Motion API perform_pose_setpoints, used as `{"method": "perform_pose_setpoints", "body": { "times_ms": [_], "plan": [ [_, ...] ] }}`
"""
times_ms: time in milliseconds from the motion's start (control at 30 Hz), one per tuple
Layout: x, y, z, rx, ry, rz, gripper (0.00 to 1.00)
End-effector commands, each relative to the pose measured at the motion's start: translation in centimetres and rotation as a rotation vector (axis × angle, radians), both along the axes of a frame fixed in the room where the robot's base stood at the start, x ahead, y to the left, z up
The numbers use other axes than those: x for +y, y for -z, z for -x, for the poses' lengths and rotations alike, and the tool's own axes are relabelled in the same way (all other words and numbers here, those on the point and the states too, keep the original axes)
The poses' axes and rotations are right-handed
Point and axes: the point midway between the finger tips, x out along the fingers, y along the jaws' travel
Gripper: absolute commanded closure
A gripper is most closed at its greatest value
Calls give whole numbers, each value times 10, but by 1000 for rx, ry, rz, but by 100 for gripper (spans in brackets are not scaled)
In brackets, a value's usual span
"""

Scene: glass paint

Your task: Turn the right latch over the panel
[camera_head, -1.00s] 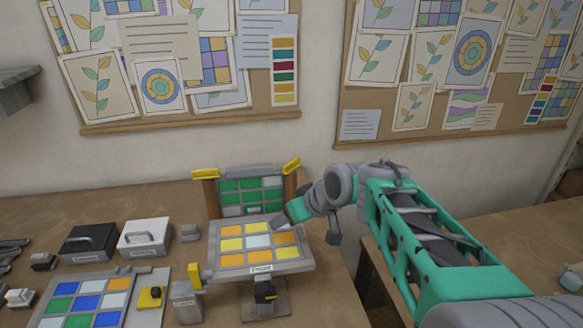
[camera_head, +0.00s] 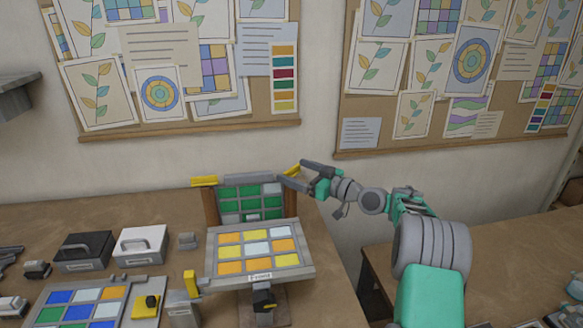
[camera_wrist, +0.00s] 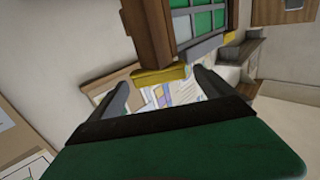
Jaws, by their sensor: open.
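The right latch (camera_head: 292,170) is a yellow bar at the top right corner of the upright panel (camera_head: 235,203), which has green and pale panes. It slants up to the right. My gripper (camera_head: 291,173) is open, with its two grey fingers on either side of this latch. In the wrist view the yellow latch (camera_wrist: 160,76) lies between the open fingers (camera_wrist: 160,80); I cannot tell whether they touch it. The left latch (camera_head: 204,181), also yellow, lies nearly level at the panel's other top corner.
A tilted panel (camera_head: 213,268) with orange, yellow and white panes stands in front of the upright one. A black box (camera_head: 84,252), a white box (camera_head: 141,246) and a flat tile tray (camera_head: 40,316) are at left.

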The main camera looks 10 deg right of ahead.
Motion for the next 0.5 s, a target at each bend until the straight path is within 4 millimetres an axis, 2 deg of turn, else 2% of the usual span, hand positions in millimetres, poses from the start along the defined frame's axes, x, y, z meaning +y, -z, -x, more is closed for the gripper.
{"method": "perform_pose_setpoints", "body": {
  "times_ms": [133,400,500],
  "plan": [
    [13,-1,-14,1,0,0,7],
    [15,0,-16,1,1,0,7],
    [15,0,-16,1,1,0,15]
  ]
}}
